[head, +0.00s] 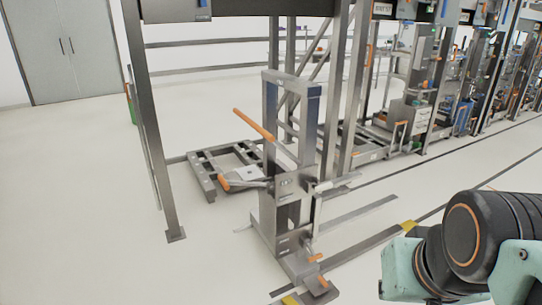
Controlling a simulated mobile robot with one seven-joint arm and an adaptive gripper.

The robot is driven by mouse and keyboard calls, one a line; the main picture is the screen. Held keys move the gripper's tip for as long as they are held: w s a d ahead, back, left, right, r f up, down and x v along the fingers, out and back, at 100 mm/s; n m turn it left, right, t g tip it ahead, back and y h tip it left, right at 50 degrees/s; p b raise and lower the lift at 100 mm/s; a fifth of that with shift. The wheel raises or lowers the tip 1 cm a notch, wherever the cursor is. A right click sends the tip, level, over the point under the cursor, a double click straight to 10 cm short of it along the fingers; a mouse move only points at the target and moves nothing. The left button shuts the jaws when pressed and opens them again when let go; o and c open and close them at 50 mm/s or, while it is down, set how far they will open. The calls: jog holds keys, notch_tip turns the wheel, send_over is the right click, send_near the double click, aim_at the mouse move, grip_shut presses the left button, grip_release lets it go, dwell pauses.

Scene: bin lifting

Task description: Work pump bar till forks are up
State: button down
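A grey metal lifter (314,130) with an upright mast stands in the middle of the head view. A long orange bar (254,124) slants up and left from the mast. A shorter handle with an orange grip (240,183) sticks out left, lower down; I cannot tell for certain which is the pump bar. My arm is at the lower right, apart from the lifter. My gripper is out of view, so its state is hidden.
A metal frame with a post (153,130) stands at the left, behind the lifter. A low grey pallet-like frame (206,178) lies behind the handles. Equipment racks (420,85) line the back right. Open floor (90,230) lies at the left, with grey doors (68,55) beyond.

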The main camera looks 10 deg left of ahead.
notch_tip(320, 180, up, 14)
jog(key=p, duration=1.2)
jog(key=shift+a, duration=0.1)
